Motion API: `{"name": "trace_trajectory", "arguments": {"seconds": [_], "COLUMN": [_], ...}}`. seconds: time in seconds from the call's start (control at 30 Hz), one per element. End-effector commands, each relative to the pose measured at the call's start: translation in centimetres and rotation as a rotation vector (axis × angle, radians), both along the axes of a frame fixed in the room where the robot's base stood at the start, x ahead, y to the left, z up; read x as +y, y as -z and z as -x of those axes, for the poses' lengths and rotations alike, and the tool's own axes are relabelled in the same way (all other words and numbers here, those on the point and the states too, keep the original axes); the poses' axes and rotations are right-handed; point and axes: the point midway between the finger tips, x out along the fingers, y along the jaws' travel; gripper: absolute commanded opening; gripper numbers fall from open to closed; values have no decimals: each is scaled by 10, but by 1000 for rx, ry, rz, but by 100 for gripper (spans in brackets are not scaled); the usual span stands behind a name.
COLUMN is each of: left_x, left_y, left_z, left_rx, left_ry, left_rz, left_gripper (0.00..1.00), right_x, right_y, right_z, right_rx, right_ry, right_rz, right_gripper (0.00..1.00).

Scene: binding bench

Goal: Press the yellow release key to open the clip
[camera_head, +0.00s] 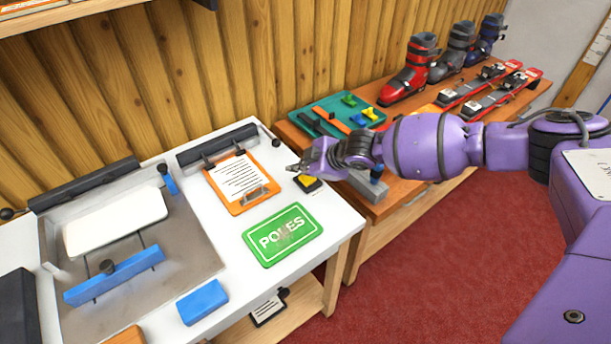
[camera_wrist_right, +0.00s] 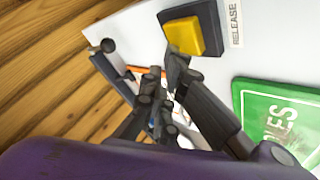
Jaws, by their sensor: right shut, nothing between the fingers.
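The yellow release key (camera_head: 307,181) sits in a dark square base near the right edge of the white bench. It also shows at the top of the right wrist view (camera_wrist_right: 184,36), beside a RELEASE label (camera_wrist_right: 235,22). My right gripper (camera_head: 294,169) is shut and empty, its tips close beside the key. In the right wrist view the gripper (camera_wrist_right: 167,72) has its tips near the key base's edge; I cannot tell whether they touch. An orange clipboard (camera_head: 235,202) with a paper lies left of it, its top edge at a dark clip bar (camera_head: 217,146). My left gripper is not in view.
A green POLES card (camera_head: 283,235) lies in front of the key. A blue block (camera_head: 203,302) and a metal tray (camera_head: 190,245) with a blue bar are at left. A wooden bench with a teal mat (camera_head: 335,112), boots and skis stands behind my right arm.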

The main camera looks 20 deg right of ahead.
Motion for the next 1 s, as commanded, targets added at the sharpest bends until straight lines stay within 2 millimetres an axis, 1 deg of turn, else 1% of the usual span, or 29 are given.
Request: {"name": "trace_trajectory", "arguments": {"seconds": [0.1,0.47,1.0], "left_x": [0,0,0], "left_y": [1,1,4], "left_z": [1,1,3], "left_rx": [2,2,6], "left_ry": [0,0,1], "left_rz": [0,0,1], "left_gripper": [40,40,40], "right_x": [0,0,0], "right_y": [5,5,11], "right_z": [0,0,0], "right_rx": [1,0,2], "right_ry": [0,0,1], "right_rz": [-1,0,0], "right_gripper": [0,0,0]}}
